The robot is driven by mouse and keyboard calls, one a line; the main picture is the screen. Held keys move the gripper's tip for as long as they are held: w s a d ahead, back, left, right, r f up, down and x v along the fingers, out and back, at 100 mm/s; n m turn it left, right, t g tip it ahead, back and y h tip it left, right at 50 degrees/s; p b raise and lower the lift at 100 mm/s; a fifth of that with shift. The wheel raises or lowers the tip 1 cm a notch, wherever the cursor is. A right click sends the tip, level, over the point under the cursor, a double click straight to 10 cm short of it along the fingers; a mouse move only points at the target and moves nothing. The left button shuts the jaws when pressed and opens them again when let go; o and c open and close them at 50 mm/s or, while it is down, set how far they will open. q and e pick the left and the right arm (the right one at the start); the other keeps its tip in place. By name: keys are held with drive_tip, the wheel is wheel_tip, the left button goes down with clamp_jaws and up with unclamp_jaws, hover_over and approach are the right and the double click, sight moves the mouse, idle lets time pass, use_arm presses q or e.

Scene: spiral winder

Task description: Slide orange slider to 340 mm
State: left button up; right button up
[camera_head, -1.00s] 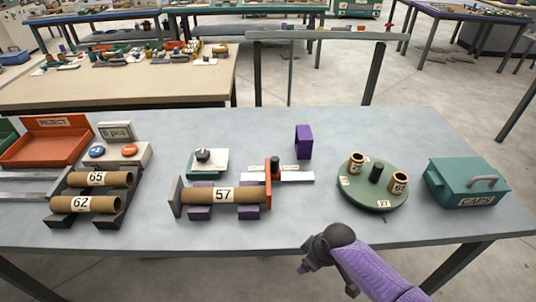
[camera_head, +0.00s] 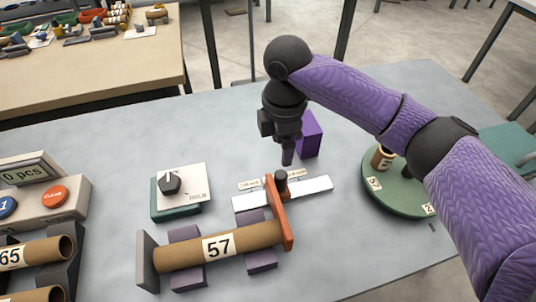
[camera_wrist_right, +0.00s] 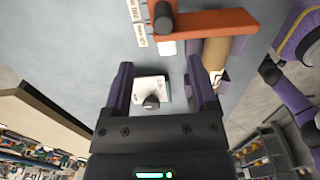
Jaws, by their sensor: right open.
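The orange slider (camera_head: 279,214) is an upright plate with a black knob (camera_head: 281,184), standing on a pale rail (camera_head: 314,188) at the right end of a brown tube marked 57 (camera_head: 237,241). The slider (camera_wrist_right: 218,23) and its knob (camera_wrist_right: 163,20) also show at the top of the right wrist view. Small labels stand along the rail's far side; I cannot read them surely. My right gripper (camera_head: 287,158) points down just beyond the knob, apart from it. In the wrist view its two purple fingers (camera_wrist_right: 160,68) are spread and empty. My left gripper is not in view.
A purple block (camera_head: 310,135) stands close behind my right gripper. A dial box (camera_head: 181,190) is left of the rail. A green turntable (camera_head: 388,190) with a short tube is at the right, partly behind my arm. Bare table lies behind the dial box.

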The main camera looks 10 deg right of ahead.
sight(281, 174)
drive_tip(key=f+b, duration=0.1)
drive_tip(key=f, duration=0.2)
drive_tip(key=f+b, duration=0.1)
drive_tip(key=f, duration=0.2)
drive_tip(key=f+b, duration=0.1)
drive_tip(key=f, duration=0.2)
drive_tip(key=shift+s+f+b, duration=0.25)
drive_tip(key=shift+f+b, duration=0.15)
drive_tip(key=shift+c, duration=0.4)
clamp_jaws()
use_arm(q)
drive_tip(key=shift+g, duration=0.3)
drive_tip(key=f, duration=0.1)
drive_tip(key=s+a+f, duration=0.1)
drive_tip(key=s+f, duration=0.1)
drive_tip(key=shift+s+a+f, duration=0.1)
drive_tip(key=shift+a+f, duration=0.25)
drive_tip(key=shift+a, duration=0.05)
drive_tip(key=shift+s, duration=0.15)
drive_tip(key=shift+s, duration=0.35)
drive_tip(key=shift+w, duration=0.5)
